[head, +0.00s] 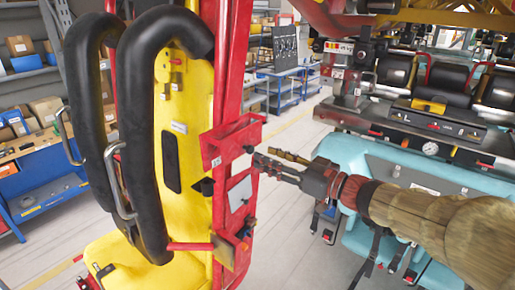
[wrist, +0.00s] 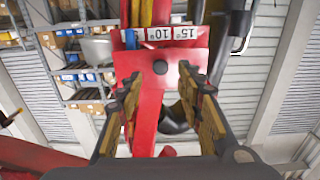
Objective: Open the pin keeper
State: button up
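A red bracket (head: 232,140) sticks out from the red upright beside the yellow seat in the head view. A small dark knob (head: 249,149) shows on it, near my fingertips. In the wrist view a dark round pin or knob (wrist: 160,68) sits on a red plate (wrist: 140,62), framed between my fingers and apparently not touched. I cannot tell for certain which part is the pin keeper. My gripper (head: 262,158) reaches in from the right, just right of the red upright. In the wrist view its fingers (wrist: 160,78) are apart with nothing held between them.
A black padded restraint (head: 145,110) stands left of the upright. A train chassis with a teal body (head: 375,160) is close on the right. Shelves (head: 35,110) stand behind. A white angle scale (wrist: 165,35) tops the plate.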

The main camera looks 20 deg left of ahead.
aim_at(252, 150)
jog(key=shift+p+x, duration=0.55)
jog(key=shift+x, duration=1.65)
grip_shut()
